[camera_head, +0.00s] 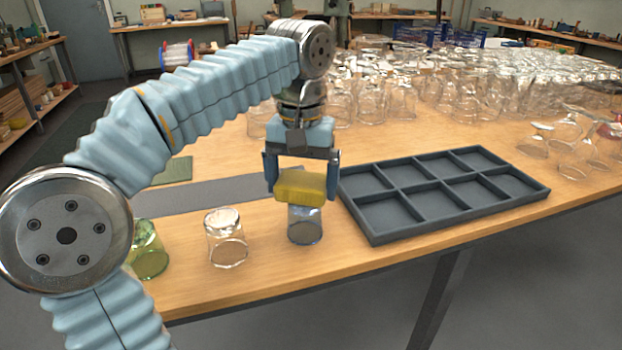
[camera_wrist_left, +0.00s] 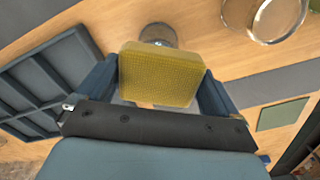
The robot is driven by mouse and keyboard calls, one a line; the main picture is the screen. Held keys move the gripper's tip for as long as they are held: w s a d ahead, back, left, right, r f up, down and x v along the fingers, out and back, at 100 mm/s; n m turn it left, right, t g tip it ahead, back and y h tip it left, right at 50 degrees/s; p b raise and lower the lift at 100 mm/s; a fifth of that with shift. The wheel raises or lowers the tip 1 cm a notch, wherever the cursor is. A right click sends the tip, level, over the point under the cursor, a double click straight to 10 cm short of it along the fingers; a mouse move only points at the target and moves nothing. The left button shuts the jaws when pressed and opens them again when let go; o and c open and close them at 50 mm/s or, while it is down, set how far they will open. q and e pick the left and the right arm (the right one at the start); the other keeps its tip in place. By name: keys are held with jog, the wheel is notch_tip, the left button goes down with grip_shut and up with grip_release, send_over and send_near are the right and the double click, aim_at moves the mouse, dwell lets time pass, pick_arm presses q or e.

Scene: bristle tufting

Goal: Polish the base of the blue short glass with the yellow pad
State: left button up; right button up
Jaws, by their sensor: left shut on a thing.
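The yellow pad (camera_head: 301,187) is held between the fingers of my left gripper (camera_head: 302,180). The pad also fills the middle of the left wrist view (camera_wrist_left: 160,75), with a finger on each side. The blue short glass (camera_head: 305,226) stands upside down on the table right below the pad. The pad hides the upper part of the glass, so I cannot tell whether they touch. In the left wrist view, part of the blue glass (camera_wrist_left: 158,34) shows past the far edge of the pad. My right gripper is not in view.
A clear glass (camera_head: 226,238) and a green glass (camera_head: 148,250) stand to the left of the blue one. A dark compartment tray (camera_head: 372,226) lies empty to the right. A grey mat (camera_head: 205,196) lies behind. Many clear glasses (camera_head: 400,98) crowd the table's back.

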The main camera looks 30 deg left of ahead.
aim_at(322, 181)
pick_arm(q)
jog(key=shift+s+a+f, duration=0.1)
jog(key=shift+s+a, duration=0.2)
jog(key=shift+a, duration=0.35)
jog(key=shift+s+a+f, duration=0.1)
jog(key=shift+s+a, duration=0.15)
jog(key=shift+a, duration=0.35)
jog(key=shift+w+d+r+p, duration=0.1)
jog(key=shift+w+d, duration=0.3)
jog(key=shift+d, duration=0.55)
jog(key=shift+w+d+r+p, duration=0.15)
jog(key=shift+w+d, duration=0.3)
jog(key=shift+d, duration=0.45)
jog(key=shift+w+d+f+p, duration=0.1)
jog(key=shift+w+d, duration=0.3)
jog(key=shift+d, duration=0.55)
jog(key=shift+r, duration=0.15)
notch_tip(322, 181, up, 6)
jog(key=shift+f, duration=0.15)
jog(key=shift+s, duration=0.1)
